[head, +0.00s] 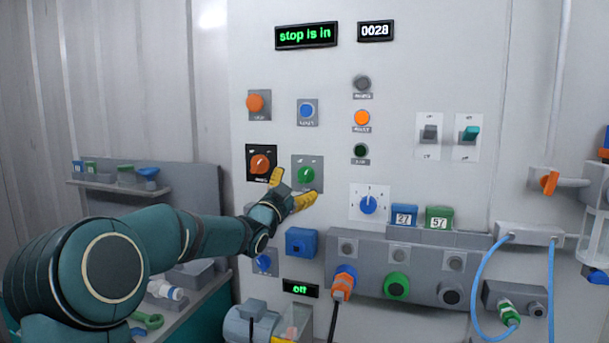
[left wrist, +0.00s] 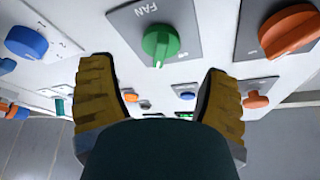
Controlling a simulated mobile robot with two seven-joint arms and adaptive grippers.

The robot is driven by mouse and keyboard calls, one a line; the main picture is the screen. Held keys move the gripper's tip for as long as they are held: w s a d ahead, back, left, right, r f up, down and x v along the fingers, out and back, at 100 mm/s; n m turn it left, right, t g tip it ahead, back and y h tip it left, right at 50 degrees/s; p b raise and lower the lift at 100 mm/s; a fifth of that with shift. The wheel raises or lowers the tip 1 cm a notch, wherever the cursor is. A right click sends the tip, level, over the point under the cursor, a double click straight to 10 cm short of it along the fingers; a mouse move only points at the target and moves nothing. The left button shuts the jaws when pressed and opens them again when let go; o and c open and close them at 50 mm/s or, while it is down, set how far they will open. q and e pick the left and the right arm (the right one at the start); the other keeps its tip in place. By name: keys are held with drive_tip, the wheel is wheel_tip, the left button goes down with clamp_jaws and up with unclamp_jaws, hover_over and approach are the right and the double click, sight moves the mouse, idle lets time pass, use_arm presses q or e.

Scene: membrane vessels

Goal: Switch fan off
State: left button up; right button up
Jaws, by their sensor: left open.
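The fan switch is a green rotary knob (head: 306,174) on a grey plate in the middle left of the white panel. In the left wrist view the knob (left wrist: 160,42) sits under the label FAN, with its pointer end toward the bottom of that picture. My left gripper (head: 292,190) is open, with yellow fingers just in front of the plate. In the left wrist view its fingers (left wrist: 160,95) stand apart, with the green knob showing between and beyond them. I cannot tell whether they touch the panel. My right gripper is not in view.
An orange knob (head: 262,163) on a black plate sits close left of the fan knob. A blue knob (head: 368,204) is to the right.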

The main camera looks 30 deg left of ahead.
sight(304, 176)
use_arm(q)
drive_tip(key=shift+x, duration=2.45)
drive_tip(key=shift+c, duration=0.3)
drive_tip(key=shift+s, duration=0.1)
drive_tip(key=c, duration=1.1)
